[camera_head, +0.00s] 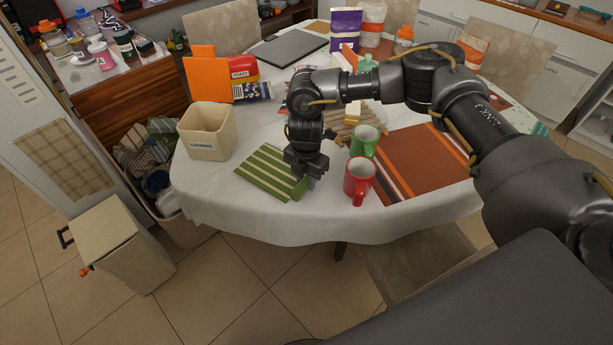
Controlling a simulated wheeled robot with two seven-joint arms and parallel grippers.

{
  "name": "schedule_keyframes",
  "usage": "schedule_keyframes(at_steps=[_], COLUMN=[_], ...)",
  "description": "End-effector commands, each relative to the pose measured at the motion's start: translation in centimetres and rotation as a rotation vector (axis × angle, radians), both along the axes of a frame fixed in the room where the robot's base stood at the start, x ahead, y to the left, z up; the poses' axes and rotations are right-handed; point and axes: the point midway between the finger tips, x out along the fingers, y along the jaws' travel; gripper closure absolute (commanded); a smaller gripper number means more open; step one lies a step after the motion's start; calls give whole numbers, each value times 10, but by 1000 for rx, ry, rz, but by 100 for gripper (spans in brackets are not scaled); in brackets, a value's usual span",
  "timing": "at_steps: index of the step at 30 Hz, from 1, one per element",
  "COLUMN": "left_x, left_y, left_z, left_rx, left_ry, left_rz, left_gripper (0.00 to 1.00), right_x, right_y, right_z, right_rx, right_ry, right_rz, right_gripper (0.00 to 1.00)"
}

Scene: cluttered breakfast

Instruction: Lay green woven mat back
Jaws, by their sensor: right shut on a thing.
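The green woven mat (262,172), with pale stripes, lies at the front left of the white-clothed round table (215,190). It looks flat, and its right side is partly hidden by my right gripper. My right gripper (309,183) points down at the mat's right edge and is shut on it; the fingertips are small and dark, so the exact hold is hard to see. My left gripper is not in view.
A red mug (359,178) and a green mug (363,142) stand just right of my right gripper. A brown-orange striped mat (425,160) lies farther right. A cream canister (207,133) stands behind left of the green mat. The cloth in front is bare.

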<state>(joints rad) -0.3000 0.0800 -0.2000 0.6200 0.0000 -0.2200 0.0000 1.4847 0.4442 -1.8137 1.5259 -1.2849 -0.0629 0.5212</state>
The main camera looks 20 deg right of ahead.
Motion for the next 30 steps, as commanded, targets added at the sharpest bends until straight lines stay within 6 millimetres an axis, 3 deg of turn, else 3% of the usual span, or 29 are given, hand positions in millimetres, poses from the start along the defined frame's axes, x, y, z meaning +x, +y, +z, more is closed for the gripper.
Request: schedule_keyframes(at_steps=[29,30], left_x=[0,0], left_y=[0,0], left_z=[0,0], left_rx=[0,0], left_ry=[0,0], left_rz=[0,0], left_gripper=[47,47], right_x=[0,0], right_y=[0,1], right_z=[-13,-12], right_rx=[2,1], right_ry=[1,0], right_rz=[0,0], right_gripper=[100,69])
